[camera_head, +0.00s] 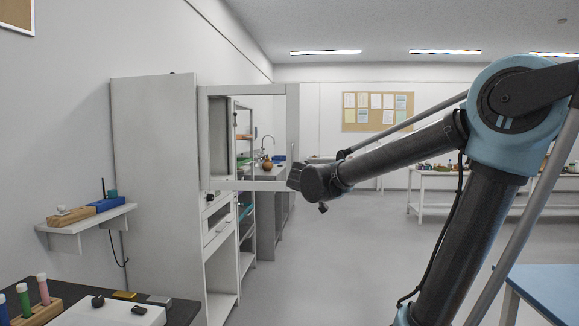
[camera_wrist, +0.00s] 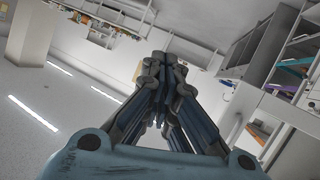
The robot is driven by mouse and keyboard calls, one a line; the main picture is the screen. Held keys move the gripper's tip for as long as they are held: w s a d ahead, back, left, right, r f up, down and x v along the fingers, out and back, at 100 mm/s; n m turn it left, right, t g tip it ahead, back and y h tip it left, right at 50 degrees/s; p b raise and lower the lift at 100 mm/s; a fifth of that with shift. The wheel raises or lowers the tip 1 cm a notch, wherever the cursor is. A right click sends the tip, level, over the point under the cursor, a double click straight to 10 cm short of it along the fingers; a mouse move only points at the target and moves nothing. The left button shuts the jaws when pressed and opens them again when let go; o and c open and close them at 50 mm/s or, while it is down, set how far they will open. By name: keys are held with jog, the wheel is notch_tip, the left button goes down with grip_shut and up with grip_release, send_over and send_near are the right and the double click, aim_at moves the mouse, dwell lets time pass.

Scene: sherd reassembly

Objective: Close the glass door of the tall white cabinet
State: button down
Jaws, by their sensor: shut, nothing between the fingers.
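The tall white cabinet (camera_head: 155,180) stands against the left wall in the head view. Its glass door (camera_head: 292,125) is open and sticks out to the right. The door has a pale grey frame, and shelves and the room show through its pane. My gripper (camera_head: 294,178) is by the lower right corner of the door frame, overlapping it in the picture; I cannot tell whether they touch. In the wrist view my gripper (camera_wrist: 160,62) shows its fingers together, with nothing between them. The wrist picture is strongly tilted, and I cannot make out the door there for certain.
A wall shelf (camera_head: 85,222) with blue and wooden blocks is left of the cabinet. A dark bench (camera_head: 185,314) with tubes and a white tray is at the lower left. A blue table (camera_head: 550,290) is at the lower right. The grey floor (camera_head: 335,270) between is clear.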

jog(key=w+a+r+t+y, duration=0.2)
jog(key=a+r+t, duration=0.15)
jog(key=a, duration=0.65)
jog(key=w+a+r+t+y, duration=0.1)
jog(key=w+a+r+t, duration=0.1)
jog(key=a+r, duration=0.5)
send_near(292, 161)
jog(key=shift+n, duration=0.3)
jog(key=w, duration=0.4)
jog(key=w+d, duration=0.1)
jog(key=w, duration=0.2)
jog(key=shift+r, duration=0.15)
